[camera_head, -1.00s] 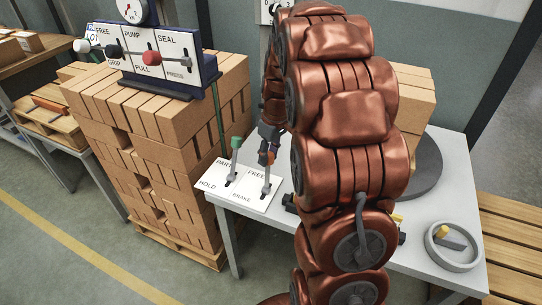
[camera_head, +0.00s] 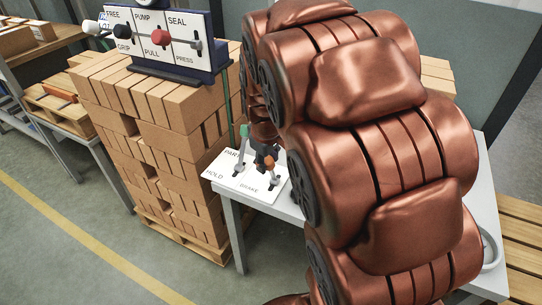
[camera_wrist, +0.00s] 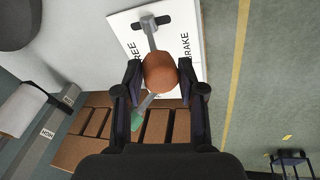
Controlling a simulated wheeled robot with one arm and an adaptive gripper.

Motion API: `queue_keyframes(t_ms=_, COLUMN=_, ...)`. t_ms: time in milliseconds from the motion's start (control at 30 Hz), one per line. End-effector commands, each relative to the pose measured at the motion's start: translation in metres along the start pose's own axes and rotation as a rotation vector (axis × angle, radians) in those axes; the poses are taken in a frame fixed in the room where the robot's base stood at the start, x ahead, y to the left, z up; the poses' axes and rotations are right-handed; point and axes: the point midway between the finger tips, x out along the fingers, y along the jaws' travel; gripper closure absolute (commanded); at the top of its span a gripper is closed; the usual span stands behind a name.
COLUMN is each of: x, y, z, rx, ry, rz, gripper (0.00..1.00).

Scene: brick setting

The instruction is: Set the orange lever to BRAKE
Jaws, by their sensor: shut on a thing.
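The orange lever's knob (camera_wrist: 160,72) sits between the two fingers of my gripper (camera_wrist: 160,67) in the wrist view, and the fingers are shut on it. Its grey shaft runs to a slot in a white plate (camera_wrist: 190,20), with FREE on the left and BRAKE on the right. In the head view my gripper (camera_head: 265,150) is at the orange knob (camera_head: 268,163), above the plate (camera_head: 228,181). The BRAKE label shows at the near edge; FREE is hidden behind my gripper. The lever's exact setting is hard to tell.
A green-knobbed lever (camera_head: 244,131) stands close to the left on the same plate, between PARK and HOLD. A brick stack (camera_head: 170,140) bears a panel (camera_head: 160,40) with white, black and red knobs. My arm hides much of the grey table (camera_head: 485,190).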

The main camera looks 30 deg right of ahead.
Motion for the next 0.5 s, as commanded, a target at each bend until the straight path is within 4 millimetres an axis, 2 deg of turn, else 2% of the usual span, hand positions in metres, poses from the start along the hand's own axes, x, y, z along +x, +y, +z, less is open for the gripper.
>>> queue_keyframes(t_ms=100, x=0.0031, y=-0.009, z=0.003, rx=0.001, ry=-0.004, rz=-0.009, gripper=1.0)
queue_keyframes(t_ms=500, x=0.0044, y=-0.0156, z=0.0053, rx=0.004, ry=-0.007, rz=-0.014, gripper=1.0)
